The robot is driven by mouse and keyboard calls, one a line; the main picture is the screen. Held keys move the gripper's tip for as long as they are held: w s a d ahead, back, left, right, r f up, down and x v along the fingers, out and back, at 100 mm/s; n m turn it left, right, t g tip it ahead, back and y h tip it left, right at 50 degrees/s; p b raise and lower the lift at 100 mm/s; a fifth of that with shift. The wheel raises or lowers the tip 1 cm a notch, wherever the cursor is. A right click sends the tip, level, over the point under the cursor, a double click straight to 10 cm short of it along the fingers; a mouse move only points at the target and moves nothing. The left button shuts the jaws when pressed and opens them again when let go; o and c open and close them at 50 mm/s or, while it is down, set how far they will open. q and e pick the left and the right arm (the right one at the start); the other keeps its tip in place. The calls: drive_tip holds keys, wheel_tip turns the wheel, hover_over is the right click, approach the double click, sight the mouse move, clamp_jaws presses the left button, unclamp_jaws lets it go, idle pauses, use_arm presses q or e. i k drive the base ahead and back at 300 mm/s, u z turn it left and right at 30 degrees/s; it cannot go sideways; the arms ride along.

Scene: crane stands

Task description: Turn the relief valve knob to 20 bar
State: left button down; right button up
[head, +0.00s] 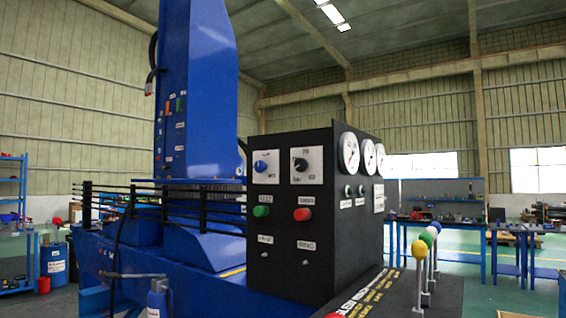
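A black control box (270,228) stands in the middle of the head view. On its front face are two knobs on white plates: a blue knob (261,166) at the left and a black knob (300,164) at the right. The lettering is too small to read, so I cannot tell which is the relief valve knob or its setting. Round white gauges (349,153) sit on the box's right side; their readings are not legible. Neither of my grippers is in view.
Below the knobs are a green button (261,211) and a red button (302,214). Levers with coloured balls (421,248) stand right of the box. A tall blue crane column (197,90) rises behind it. Blue workbenches (435,217) stand far right.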

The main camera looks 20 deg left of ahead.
sight(301, 164)
drive_tip(key=u, duration=2.25)
drive_tip(key=i, duration=2.85)
drive_tip(key=z, duration=1.5)
